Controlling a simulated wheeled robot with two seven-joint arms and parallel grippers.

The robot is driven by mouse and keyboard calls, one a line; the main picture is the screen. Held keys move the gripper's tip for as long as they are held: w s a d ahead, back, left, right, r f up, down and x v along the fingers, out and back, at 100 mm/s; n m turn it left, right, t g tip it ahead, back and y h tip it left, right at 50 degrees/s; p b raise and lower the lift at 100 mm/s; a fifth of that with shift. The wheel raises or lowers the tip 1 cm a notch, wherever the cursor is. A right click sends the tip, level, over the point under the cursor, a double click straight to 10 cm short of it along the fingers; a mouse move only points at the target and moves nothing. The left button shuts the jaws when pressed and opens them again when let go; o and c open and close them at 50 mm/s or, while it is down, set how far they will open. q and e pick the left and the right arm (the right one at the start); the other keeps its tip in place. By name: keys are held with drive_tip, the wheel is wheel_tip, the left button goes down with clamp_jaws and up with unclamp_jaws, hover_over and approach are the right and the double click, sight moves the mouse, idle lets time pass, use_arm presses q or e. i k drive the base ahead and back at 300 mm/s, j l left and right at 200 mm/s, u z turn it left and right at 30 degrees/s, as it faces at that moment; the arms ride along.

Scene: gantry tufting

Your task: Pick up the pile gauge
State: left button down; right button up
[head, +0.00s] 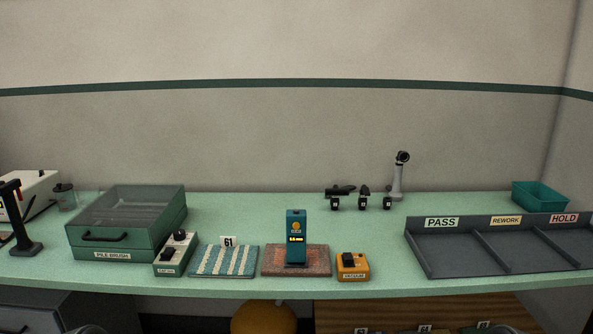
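The pile gauge appears to be the upright teal device (296,228) with a small lit display, near the middle of the table. It stands on a reddish-brown carpet sample (318,261). Nothing is holding it. Neither of my grippers can be made out in the head view; only dark rounded shapes, perhaps parts of my arms, show at the bottom edge.
A striped carpet sample (224,262) and a switch box (175,254) lie left of the gauge, beside the green PILE BRUSH case (126,235). An orange box (353,267) stands just right. A PASS/REWORK/HOLD tray (450,262) fills the right. Small black tools (363,198) stand behind.

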sight(295, 257)
drive_tip(key=i+l, duration=0.15)
drive_tip(key=l, duration=0.2)
drive_tip(key=i+l, duration=0.15)
drive_tip(key=l, duration=0.2)
drive_tip(key=i+l, duration=0.15)
drive_tip(key=l, duration=0.2)
drive_tip(key=i+l, duration=0.15)
drive_tip(key=l, duration=0.2)
drive_tip(key=i+l, duration=0.15)
drive_tip(key=l, duration=0.25)
